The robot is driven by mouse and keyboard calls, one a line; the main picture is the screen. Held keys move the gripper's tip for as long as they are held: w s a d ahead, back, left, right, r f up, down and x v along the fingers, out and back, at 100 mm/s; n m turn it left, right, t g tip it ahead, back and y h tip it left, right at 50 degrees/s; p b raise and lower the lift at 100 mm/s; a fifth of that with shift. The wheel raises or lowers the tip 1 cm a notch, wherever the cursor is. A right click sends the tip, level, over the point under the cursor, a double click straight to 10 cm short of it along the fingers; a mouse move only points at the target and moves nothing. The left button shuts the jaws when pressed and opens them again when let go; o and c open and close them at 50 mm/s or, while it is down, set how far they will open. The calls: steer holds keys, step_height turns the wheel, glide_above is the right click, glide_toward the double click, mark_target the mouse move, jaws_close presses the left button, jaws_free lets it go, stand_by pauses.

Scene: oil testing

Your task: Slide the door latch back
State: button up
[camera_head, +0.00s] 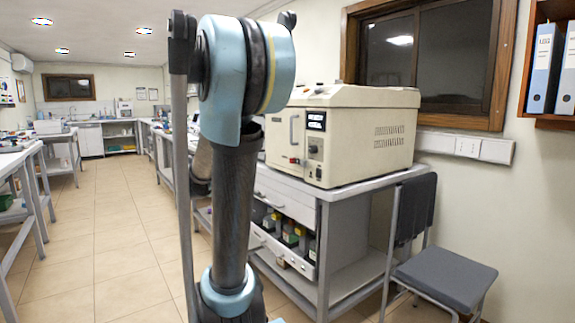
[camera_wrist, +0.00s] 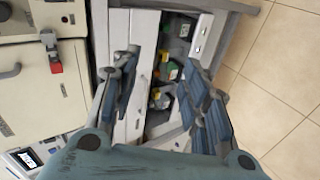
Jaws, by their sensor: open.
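The oil tester is a cream box with a front door (camera_head: 280,137), on top of a grey bench. A small red latch (camera_head: 294,160) shows low on its front, below the door handle (camera_head: 294,130). In the wrist view the red latch (camera_wrist: 55,64) with its metal mount is at the upper left, beside the door (camera_wrist: 45,95). My gripper (camera_wrist: 162,62) is open and empty. Its fingers are to the right of the latch, apart from it, over the bench front with its drawers. In the head view my gripper is hidden from sight.
The bench (camera_head: 345,201) has an open drawer (camera_head: 285,256) with several bottles (camera_wrist: 165,75). A grey chair (camera_head: 445,275) stands to its right. My own arm covers part of the head view. Tiled floor (camera_head: 110,240) is clear at the left.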

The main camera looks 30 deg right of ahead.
mark_target(290, 161)
steer(key=w+d+r+h, duration=0.7)
steer(key=w+r, duration=0.2)
steer(key=w, duration=0.3)
steer(key=shift+g, duration=0.3)
steer(key=d, duration=0.6)
steer(key=w+d, duration=0.1)
steer(key=d, duration=1)
steer(key=shift+w+d, duration=0.15)
steer(key=shift+d, duration=0.15)
steer(key=shift+c, duration=0.3)
jaws_close()
